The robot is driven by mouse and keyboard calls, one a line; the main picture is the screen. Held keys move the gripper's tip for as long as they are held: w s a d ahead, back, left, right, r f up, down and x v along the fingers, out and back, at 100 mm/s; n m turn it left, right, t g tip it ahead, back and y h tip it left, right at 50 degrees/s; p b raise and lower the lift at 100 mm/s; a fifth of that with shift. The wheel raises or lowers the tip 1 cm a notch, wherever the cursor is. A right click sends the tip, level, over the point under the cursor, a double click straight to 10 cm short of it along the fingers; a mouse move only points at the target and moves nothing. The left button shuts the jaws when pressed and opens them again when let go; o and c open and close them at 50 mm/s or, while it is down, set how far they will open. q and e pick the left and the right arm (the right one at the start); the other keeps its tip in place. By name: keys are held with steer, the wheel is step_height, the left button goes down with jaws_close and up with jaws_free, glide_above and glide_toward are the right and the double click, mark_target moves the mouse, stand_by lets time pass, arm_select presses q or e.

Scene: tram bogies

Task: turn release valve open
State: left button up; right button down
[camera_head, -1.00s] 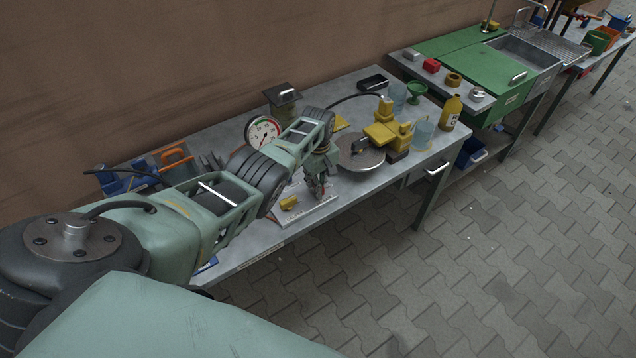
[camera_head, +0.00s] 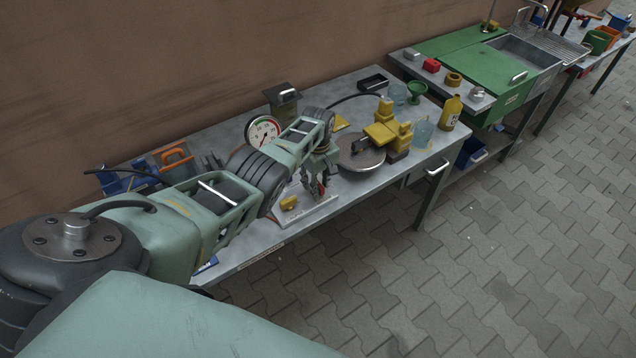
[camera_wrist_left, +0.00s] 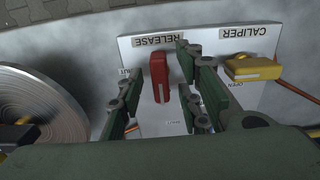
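The release valve has a red lever (camera_wrist_left: 158,76) on a pale panel (camera_wrist_left: 140,45) marked RELEASE, which reads upside down in the left wrist view. The lever lies along the picture's vertical. My left gripper (camera_wrist_left: 160,92) is open, with its dark green fingers on either side of the lever; a gap shows, and I cannot tell if either finger touches it. In the head view the left gripper (camera_head: 319,184) reaches down over the panel (camera_head: 312,214), hiding most of the red lever. My right gripper is not in view.
A yellow caliper lever (camera_wrist_left: 253,69) sits beside the red one; it also shows in the head view (camera_head: 289,203). A round metal disc (camera_head: 361,155) with a yellow clamp (camera_head: 385,131) stands right of the gripper. A dial gauge (camera_head: 263,132) stands behind the arm.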

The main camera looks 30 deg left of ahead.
arm_select(q)
steer(key=shift+r, duration=0.1)
step_height(320, 180, up, 12)
stand_by(0.6)
stand_by(0.4)
